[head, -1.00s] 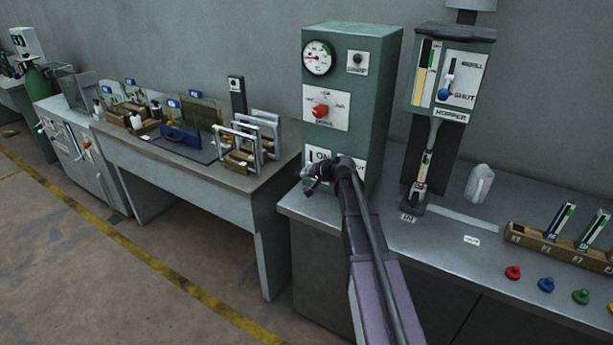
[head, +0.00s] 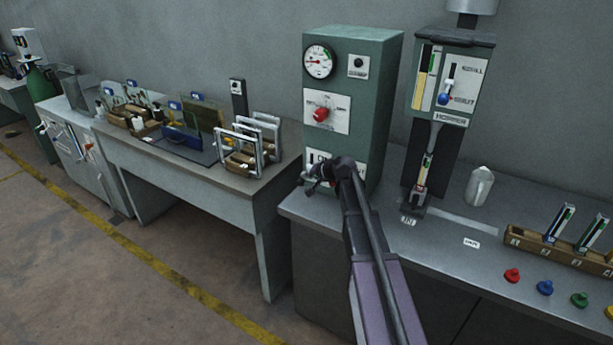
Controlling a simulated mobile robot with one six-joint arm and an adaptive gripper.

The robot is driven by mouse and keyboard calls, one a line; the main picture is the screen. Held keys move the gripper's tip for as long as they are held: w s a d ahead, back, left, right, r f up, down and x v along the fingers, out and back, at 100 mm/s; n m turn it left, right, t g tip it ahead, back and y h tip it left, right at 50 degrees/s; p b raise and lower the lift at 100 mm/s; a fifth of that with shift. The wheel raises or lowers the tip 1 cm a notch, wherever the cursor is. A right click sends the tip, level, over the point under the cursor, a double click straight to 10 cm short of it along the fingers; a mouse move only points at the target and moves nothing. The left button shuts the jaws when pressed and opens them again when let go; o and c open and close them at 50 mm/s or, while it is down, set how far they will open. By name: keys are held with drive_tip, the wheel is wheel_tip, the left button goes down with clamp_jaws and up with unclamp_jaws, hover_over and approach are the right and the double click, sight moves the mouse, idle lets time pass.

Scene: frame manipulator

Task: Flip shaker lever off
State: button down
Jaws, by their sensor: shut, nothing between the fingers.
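The green cabinet (head: 377,110) stands on the right bench. It carries a round gauge, a red knob (head: 321,114) on a white plate, and a lower white plate (head: 318,157). My gripper (head: 309,181) is in front of this lower plate, at the cabinet's lower left front. It looks shut and I see nothing held in it. My gripper and wrist cover much of the lower plate. I cannot make out a shaker lever or its position, nor whether my gripper touches anything there.
Right of the cabinet stands a hopper unit (head: 425,106) with a blue-knobbed slider. The left bench (head: 213,178) holds frames and trays. A floor gap separates it from the cabinet's bench.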

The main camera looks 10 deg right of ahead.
idle(0.4)
drive_tip(key=s+a+f+p+v, duration=0.1)
drive_tip(key=p+v, duration=0.5)
drive_tip(key=v, duration=0.8)
drive_tip(key=shift+s+a, duration=0.2)
drive_tip(key=shift+s, duration=0.1)
drive_tip(key=shift+f, duration=0.1)
drive_tip(key=s+a+f+n+g+h, duration=0.2)
drive_tip(key=s+a+g, duration=0.1)
drive_tip(key=s, duration=0.5)
drive_tip(key=s+a+f+n+g+h, duration=0.2)
drive_tip(key=s+a+f+g, duration=0.1)
drive_tip(key=s, duration=0.4)
drive_tip(key=s+a+f+n+g+h, duration=0.2)
drive_tip(key=s+f+g, duration=0.1)
drive_tip(key=s, duration=0.5)
drive_tip(key=shift+s+a+f+n, duration=0.2)
drive_tip(key=shift+s+a+n, duration=0.1)
drive_tip(key=shift+a+n, duration=0.1)
